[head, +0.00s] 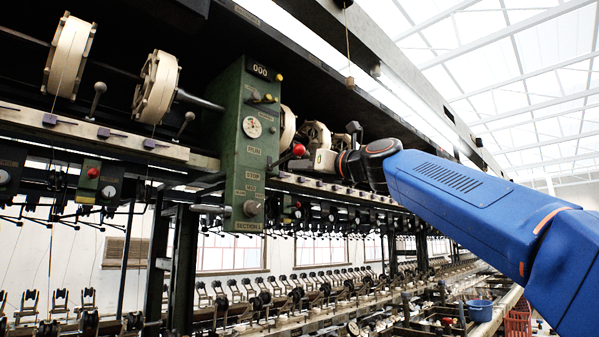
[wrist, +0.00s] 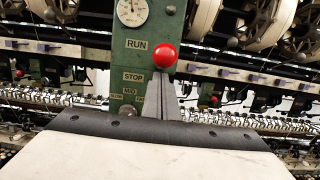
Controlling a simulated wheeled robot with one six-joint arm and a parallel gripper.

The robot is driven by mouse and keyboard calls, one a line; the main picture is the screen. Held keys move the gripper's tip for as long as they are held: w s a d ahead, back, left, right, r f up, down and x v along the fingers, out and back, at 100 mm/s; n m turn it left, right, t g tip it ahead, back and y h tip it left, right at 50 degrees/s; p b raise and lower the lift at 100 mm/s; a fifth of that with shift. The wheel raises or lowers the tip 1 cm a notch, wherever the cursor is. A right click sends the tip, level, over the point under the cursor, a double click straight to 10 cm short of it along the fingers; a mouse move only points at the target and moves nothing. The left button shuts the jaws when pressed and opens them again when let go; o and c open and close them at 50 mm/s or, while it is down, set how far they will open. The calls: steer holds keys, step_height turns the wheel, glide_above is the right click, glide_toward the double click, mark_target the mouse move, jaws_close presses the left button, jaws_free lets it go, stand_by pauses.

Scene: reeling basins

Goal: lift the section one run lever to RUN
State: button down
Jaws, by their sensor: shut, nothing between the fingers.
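The section one run lever shows as a red ball knob (head: 298,149) at the right side of the green control post (head: 239,140). In the wrist view the red knob (wrist: 163,57) sits beside and slightly below the RUN label (wrist: 137,44), above STOP. My gripper (head: 312,160) is just right of and slightly below the knob in the head view. In the wrist view my gripper's fingers (wrist: 162,82) are together and empty, with their tips directly below the knob in the picture. I cannot tell whether they touch it.
The post carries a dial (head: 252,127), a counter (head: 261,70) and a SECTION 1 label. Cream reels (head: 157,87) and a long rail (head: 90,130) lie left. Smaller red knobs (wrist: 213,99) sit below the rail. A blue bucket (head: 480,310) stands low at right.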

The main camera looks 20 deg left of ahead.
steer(key=f+v, duration=0.1)
steer(key=v, duration=1.5)
steer(key=shift+f, duration=0.2)
